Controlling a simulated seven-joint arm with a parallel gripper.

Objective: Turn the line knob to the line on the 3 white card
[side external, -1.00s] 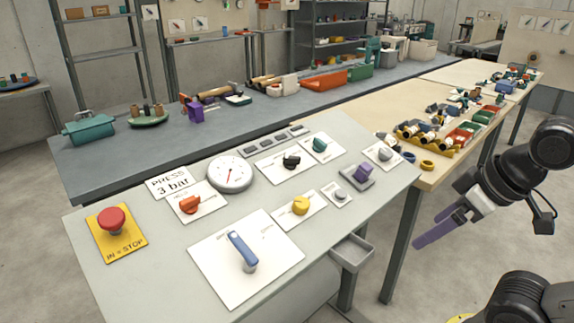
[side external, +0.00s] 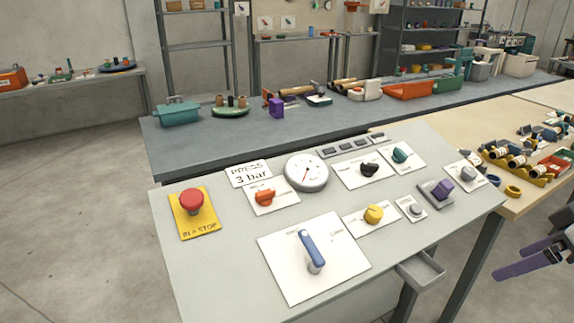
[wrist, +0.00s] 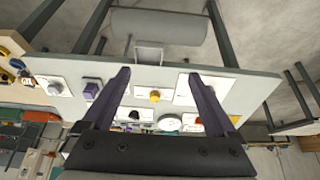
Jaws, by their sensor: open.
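The white card reading "PRESS 3 bar" (side external: 247,174) lies at the back left of the grey sloping panel (side external: 225,255). Beside it are an orange knob (side external: 264,197) on a white card and a round gauge (side external: 306,173). Other knobs on white cards are black (side external: 369,170), teal (side external: 402,155), yellow (side external: 374,214) and grey (side external: 468,173). Small labels are unreadable, so I cannot tell which is the line knob. My gripper (wrist: 160,75) is open and empty, its purple fingers clear of the panel. In the side view one finger (side external: 524,263) shows right of the panel.
A blue lever (side external: 312,248) stands on a large white plate at the front. A red stop button (side external: 192,200) is at the left, a purple block (side external: 441,188) at the right. A small tray (side external: 421,270) juts from the panel's front edge. A parts-laden bench (side external: 540,205) stands right.

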